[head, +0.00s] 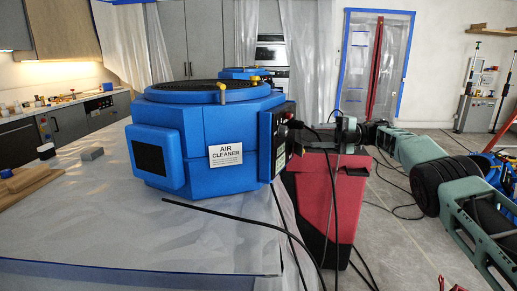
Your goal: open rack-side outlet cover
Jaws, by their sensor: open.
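A blue air cleaner (205,128) stands on the plastic-covered counter, with a white label reading AIR CLEANER on its front. Its right side carries a dark control panel (279,150) with small fittings, seen at a steep angle. The outlet cover cannot be told apart there at this size. My arm reaches in from the right. My gripper (297,128) is at the right side of the panel, close to its upper part. It is open, though its fingers are small and dark against the panel. I cannot tell whether it touches anything.
Black cables hang below the panel, and one lies across the counter (110,225). A red and black bin-like object (328,200) stands under my arm beside the counter. Floor at right is partly open.

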